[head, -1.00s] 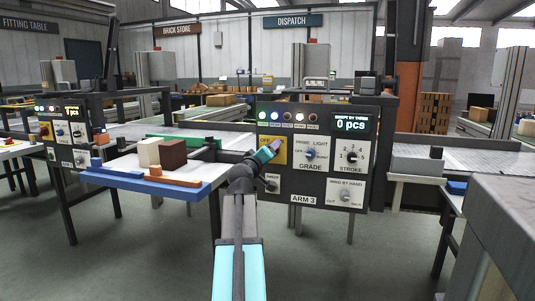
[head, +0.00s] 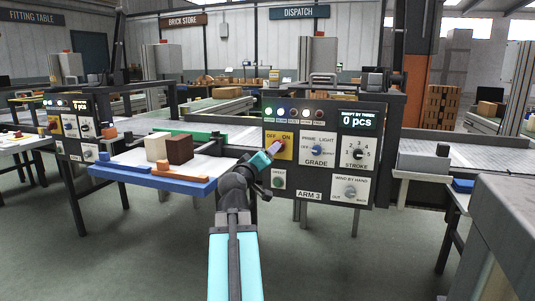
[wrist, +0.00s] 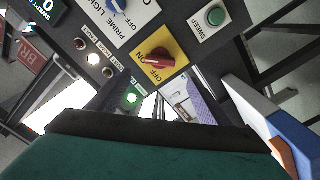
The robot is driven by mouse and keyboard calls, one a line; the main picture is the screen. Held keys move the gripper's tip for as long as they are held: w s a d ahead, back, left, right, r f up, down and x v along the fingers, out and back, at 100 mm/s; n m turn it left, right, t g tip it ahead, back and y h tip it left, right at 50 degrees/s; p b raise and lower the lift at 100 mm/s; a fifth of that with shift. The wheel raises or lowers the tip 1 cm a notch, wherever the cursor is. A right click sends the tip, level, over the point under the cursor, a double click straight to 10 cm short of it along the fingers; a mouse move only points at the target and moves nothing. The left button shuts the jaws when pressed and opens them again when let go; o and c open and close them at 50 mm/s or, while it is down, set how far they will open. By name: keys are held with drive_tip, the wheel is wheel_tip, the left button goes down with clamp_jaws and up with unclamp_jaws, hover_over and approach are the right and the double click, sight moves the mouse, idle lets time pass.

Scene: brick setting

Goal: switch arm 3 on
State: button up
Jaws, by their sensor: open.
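The ARM 3 control panel (head: 318,196) stands at the centre of the head view. Its yellow OFF/ON plate (head: 289,152) is at the upper left, partly covered by my gripper (head: 271,151). In the wrist view the yellow plate (wrist: 178,74) carries a red rotary knob (wrist: 160,56) with a pale line on it. I cannot tell for sure which label the line points to. My gripper (wrist: 155,103) is open and empty. Its purple fingers are apart, short of the knob in the wrist view. A green lamp (wrist: 132,98) is lit, seen between the fingers.
A green SWEEP button (head: 279,181) sits below the yellow plate, with the GRADE knob (head: 316,150) to its right. The display (head: 359,122) reads 0 pcs. A blue-edged table (head: 190,190) with white and brown blocks stands close on the left.

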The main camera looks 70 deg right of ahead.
drive_tip(key=shift+s+a+f+b, duration=0.1)
drive_tip(key=shift+s+a+b, duration=0.05)
drive_tip(key=shift+a+b, duration=1.75)
drive_tip(key=shift+a, duration=0.2)
